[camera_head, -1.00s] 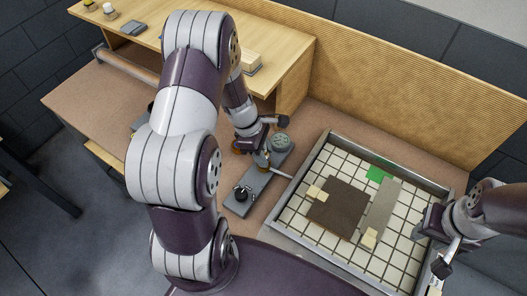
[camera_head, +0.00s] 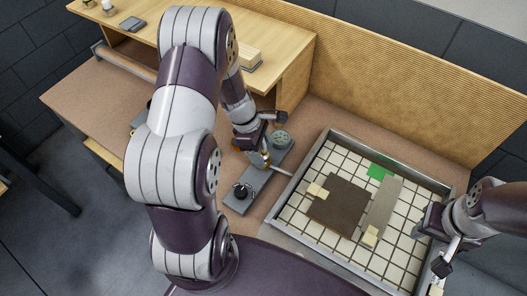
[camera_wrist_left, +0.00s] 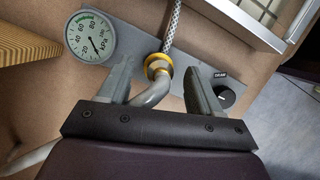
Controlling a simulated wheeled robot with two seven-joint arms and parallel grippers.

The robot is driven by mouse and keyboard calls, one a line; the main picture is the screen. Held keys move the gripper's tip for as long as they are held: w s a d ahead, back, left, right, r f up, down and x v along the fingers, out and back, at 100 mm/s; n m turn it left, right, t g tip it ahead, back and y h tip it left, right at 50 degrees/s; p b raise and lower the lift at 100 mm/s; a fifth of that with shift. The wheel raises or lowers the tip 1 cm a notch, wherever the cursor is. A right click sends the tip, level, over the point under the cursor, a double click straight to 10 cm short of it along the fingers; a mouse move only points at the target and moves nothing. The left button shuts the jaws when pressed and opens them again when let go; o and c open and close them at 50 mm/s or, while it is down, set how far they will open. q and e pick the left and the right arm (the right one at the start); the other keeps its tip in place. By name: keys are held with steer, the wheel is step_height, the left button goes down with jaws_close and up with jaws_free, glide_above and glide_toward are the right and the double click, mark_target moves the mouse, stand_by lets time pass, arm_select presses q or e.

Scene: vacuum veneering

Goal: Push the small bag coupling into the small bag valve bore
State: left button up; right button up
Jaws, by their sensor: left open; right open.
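A grey bent fitting with a yellow collar (camera_wrist_left: 160,66) lies between the fingers of my left gripper (camera_wrist_left: 158,82) in the left wrist view. My left gripper also shows in the head view (camera_head: 262,160), low over the grey valve plate (camera_head: 262,181). Its fingers stand apart on both sides of the fitting, with gaps visible. A braided hose (camera_wrist_left: 173,25) runs up from the collar. I cannot tell whether the collar is seated in a bore; no open bore shows. My right gripper (camera_head: 432,246) is open and empty at the right edge of the tray.
A round gauge (camera_wrist_left: 90,37) and a black knob (camera_wrist_left: 226,96) flank the fitting on the plate. The metal-rimmed tray (camera_head: 294,180) holds a white grid, a brown panel (camera_head: 337,204), a grey strip and a green patch. A wooden shelf (camera_head: 290,55) stands behind my left arm.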

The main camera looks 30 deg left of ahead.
arm_select(q)
steer(key=v, duration=1.1)
steer(key=shift+r, duration=0.2)
